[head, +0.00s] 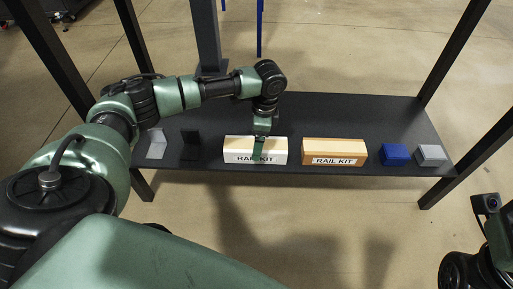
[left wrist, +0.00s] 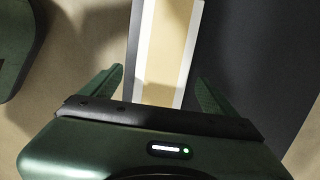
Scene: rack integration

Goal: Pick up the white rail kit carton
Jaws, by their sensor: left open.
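The white rail kit carton (head: 238,152) lies on the dark shelf, its "RAIL KIT" label facing front and partly covered by my gripper. My left gripper (head: 260,150) reaches down over the carton, right of its middle. In the left wrist view the carton (left wrist: 167,50) shows as a long strip with a tan middle and white edges. It runs between the two open green fingers of the left gripper (left wrist: 160,92), with a gap on each side. Part of my right arm shows at the lower right of the head view; its fingers are not visible.
A brown rail kit carton (head: 334,152) lies close to the right. Farther right are a blue box (head: 396,155) and a grey box (head: 431,155). A grey bracket (head: 156,144) and a black bracket (head: 190,145) stand left. Dark posts frame the shelf (head: 350,112), whose back is clear.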

